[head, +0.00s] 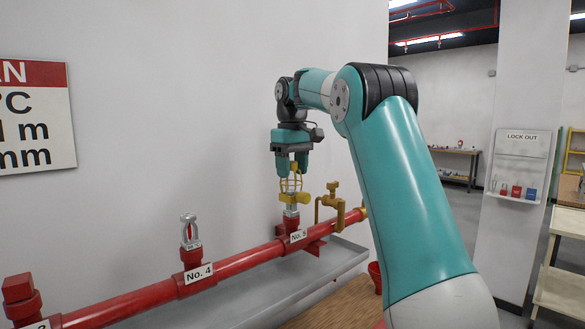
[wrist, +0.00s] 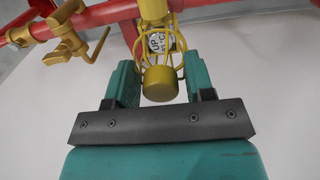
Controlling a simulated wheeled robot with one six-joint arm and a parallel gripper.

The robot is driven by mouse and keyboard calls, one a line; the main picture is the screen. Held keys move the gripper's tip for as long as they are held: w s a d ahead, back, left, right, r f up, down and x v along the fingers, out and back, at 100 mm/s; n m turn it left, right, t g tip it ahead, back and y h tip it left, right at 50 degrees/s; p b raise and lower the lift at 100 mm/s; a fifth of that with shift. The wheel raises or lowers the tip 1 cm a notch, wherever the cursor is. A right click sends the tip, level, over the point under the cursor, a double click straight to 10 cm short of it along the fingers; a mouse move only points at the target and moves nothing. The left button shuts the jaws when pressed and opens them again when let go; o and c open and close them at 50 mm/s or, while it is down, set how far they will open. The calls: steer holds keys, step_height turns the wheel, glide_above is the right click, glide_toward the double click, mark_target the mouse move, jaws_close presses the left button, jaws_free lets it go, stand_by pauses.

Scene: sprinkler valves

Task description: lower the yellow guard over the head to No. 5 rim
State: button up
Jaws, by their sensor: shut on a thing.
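The yellow guard (head: 291,185) is a wire cage with a solid yellow knob (wrist: 160,84) and yellow tabs at its lower end. My gripper (head: 292,166) points down and is shut on the guard; in the wrist view its teal fingers (wrist: 160,72) stand on both sides of the cage. The guard is directly above the No. 5 fitting (head: 291,222) on the red pipe, over its silvery part. The wrist view shows a pale disc with "UP" lettering (wrist: 158,43) through the wires. Whether the guard touches the rim cannot be told.
The No. 4 head (head: 190,233) stands bare on the red pipe (head: 230,267) to the left. A brass valve (head: 333,203) stands close on the right, also in the wrist view (wrist: 68,38). The white wall is behind; a grey tray (head: 262,290) runs below.

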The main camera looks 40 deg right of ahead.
mark_target(292, 182)
steer(key=shift+f+b, duration=1.9)
steer(key=shift+f, duration=0.05)
steer(key=o, duration=1.2)
step_height(292, 182, up, 8)
steer(key=p, duration=0.8)
steer(key=shift+r, duration=0.15)
